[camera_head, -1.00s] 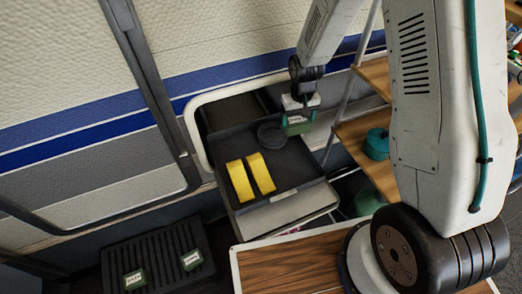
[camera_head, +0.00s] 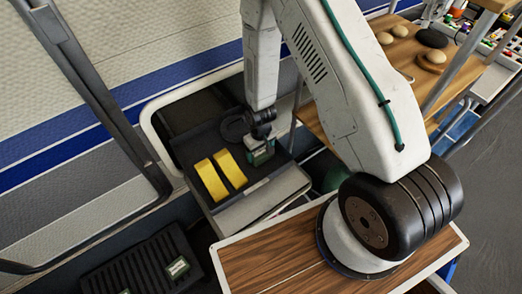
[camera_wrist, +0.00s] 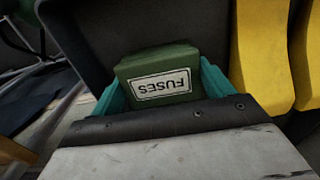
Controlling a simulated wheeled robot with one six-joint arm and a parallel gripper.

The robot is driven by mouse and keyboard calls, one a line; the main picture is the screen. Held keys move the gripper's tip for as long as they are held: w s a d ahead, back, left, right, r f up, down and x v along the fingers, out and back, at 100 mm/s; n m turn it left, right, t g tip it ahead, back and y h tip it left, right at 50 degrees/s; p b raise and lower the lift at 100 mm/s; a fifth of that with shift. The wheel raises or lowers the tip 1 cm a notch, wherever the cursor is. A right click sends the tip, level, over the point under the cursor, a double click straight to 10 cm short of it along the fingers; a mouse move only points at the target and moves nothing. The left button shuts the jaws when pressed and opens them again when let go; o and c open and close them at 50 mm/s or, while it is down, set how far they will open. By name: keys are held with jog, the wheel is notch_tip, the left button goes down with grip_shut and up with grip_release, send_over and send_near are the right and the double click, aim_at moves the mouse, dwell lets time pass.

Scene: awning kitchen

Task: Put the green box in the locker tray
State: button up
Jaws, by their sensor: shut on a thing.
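The green box (camera_head: 262,158) has a white label reading FUSES in the wrist view (camera_wrist: 165,85). My gripper (camera_head: 260,150) is shut on it, with teal fingers on both sides of the box. The locker tray (camera_head: 192,150) is a dark pulled-out drawer in the wall opening. The box is over or in the tray's right part, to the right of two yellow blocks (camera_head: 220,175). I cannot tell whether its bottom touches the tray floor. The yellow blocks also show at the right of the wrist view (camera_wrist: 265,50).
A dark round object (camera_head: 235,127) lies at the tray's back, close to my gripper. A black ridged platform (camera_head: 130,268) at lower left bears another green labelled box (camera_head: 177,267). Wooden shelves (camera_head: 410,75) stand to the right of the tray.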

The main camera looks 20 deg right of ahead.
jog(key=shift+f, duration=0.15)
jog(key=o, duration=1)
notch_tip(320, 180, up, 12)
notch_tip(320, 180, up, 10)
send_over(260, 151)
jog(key=s+d+r+m, duration=0.15)
jog(key=s+r, duration=0.35)
jog(key=r, duration=0.8)
jog(key=shift+m+t, duration=0.35)
jog(key=shift+t, duration=0.25)
jog(key=s+r, duration=0.5)
jog(key=s, duration=0.1)
jog(key=s+d+r, duration=0.1)
jog(key=s+r, duration=0.4)
jog(key=s, duration=0.1)
jog(key=s+r, duration=0.4)
jog(key=s, duration=0.3)
jog(key=shift+d+r, duration=0.4)
